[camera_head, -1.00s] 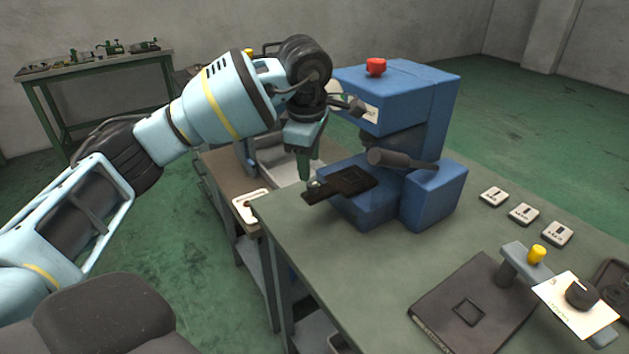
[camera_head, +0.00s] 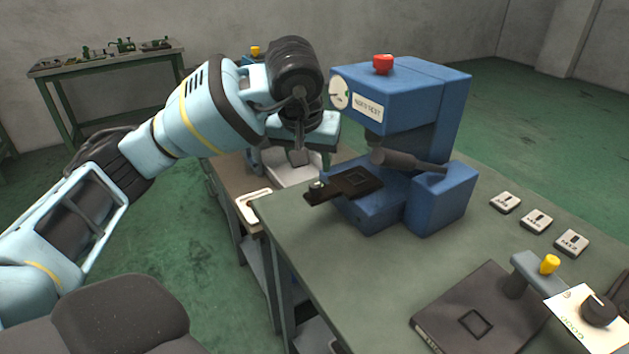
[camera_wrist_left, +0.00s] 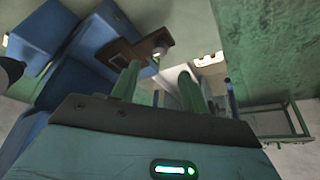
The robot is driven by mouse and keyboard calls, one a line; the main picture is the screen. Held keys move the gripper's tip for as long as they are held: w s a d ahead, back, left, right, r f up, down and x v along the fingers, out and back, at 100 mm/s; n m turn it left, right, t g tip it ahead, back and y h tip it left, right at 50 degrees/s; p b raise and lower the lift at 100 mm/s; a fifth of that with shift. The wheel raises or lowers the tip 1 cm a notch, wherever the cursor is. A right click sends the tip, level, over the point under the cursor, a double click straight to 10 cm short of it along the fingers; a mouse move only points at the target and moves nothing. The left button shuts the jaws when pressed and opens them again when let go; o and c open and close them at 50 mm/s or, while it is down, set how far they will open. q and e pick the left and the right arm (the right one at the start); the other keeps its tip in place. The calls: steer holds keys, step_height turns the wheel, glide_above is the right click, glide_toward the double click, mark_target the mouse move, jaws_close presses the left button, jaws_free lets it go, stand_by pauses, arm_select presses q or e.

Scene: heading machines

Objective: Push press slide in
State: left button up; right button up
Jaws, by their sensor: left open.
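The blue press (camera_head: 405,95) stands on the green-topped bench. Its dark slide (camera_head: 350,184) sticks out of the front towards the left, with a small pale knob at its outer end. The slide (camera_wrist_left: 128,47) and knob also show in the left wrist view, beyond the fingers. My left gripper (camera_head: 300,157) is just left of and behind the slide's outer end, apart from it as far as I can see. In the left wrist view its two green fingers (camera_wrist_left: 160,82) are spread with nothing between them. My right gripper is out of view.
A dark lever (camera_head: 408,160) juts from the press above the slide. A pale tray (camera_head: 290,168) sits on the side table behind my gripper. Small labelled blocks (camera_head: 537,221), a dark plate (camera_head: 480,310) and a yellow-topped fixture (camera_head: 549,264) lie to the right.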

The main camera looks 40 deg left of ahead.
mark_target(315, 185)
arm_select(q)
steer(key=shift+x, duration=3.95)
jaws_close()
